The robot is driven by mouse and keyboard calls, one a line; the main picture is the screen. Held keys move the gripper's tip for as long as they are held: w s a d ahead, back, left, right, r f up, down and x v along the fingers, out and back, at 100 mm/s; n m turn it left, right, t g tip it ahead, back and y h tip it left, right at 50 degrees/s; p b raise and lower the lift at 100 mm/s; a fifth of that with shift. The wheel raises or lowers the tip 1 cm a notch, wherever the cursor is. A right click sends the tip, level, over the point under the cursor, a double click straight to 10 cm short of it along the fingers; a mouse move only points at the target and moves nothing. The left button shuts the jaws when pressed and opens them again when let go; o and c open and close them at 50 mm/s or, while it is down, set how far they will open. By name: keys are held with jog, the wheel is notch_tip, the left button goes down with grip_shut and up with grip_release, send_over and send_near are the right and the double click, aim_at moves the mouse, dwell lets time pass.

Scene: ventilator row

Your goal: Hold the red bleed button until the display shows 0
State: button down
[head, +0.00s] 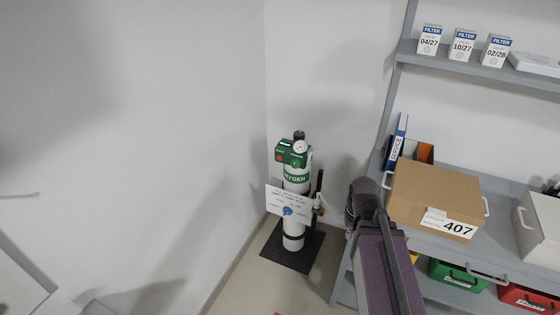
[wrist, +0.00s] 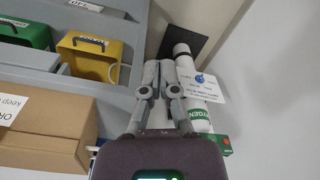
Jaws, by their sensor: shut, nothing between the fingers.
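A white oxygen cylinder (head: 294,185) with a green label stands upright in the corner in the head view. On its top sits a green block (head: 289,156) with a small lit display (head: 286,144), too small to read, a round gauge (head: 300,147) and a red spot that looks like the button (head: 279,155). In the wrist view the cylinder (wrist: 197,118) lies just right of my gripper (wrist: 169,66), which is shut and empty. The edge of the green block (wrist: 226,145) shows at the lower right, apart from the fingers. My fingertips are not clear in the head view.
A white card (head: 289,200) hangs on the cylinder, which stands on a black mat (head: 276,249). The grey shelf (head: 450,83) and a cardboard box (head: 430,190) marked 407 are on the right, close to my arm. Bare wall is at the left.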

jog(key=w+a+f+m+t+y+b, duration=0.1)
jog(key=w+a+f+t+y+b, duration=0.1)
jog(key=w+a+b, duration=0.6)
jog(key=w+a+f+t+y+b, duration=0.2)
jog(key=w+a+f+t+b, duration=0.2)
jog(key=w+a+t+b, duration=0.3)
jog(key=w+a+f+m+t+y+b, duration=0.1)
jog(key=w+a+t+b, duration=0.4)
jog(key=w, duration=1.5)
jog(key=a+f+y+b, duration=0.1)
jog(key=a+f+b, duration=0.1)
jog(key=a+b, duration=0.3)
jog(key=shift+a+f+m+y, duration=0.3)
jog(key=shift+a+f+y, duration=0.1)
jog(key=shift+a, duration=1.45)
jog(key=shift+w, duration=0.1)
send_near(276, 157)
jog(key=shift+s+a+x, duration=0.1)
jog(key=shift+a+x, duration=0.1)
jog(key=shift+x, duration=0.7)
jog(key=shift+s+a+x, duration=0.1)
jog(key=shift+a+x, duration=0.05)
jog(key=shift+x, duration=0.75)
jog(key=shift+s+a+x, duration=0.1)
jog(key=shift+a+x, duration=0.1)
jog(key=shift+x, duration=0.7)
jog(key=shift+w+f, duration=0.15)
jog(key=shift+w, duration=0.05)
jog(key=shift+w+d, duration=0.1)
jog(key=shift+w, duration=0.2)
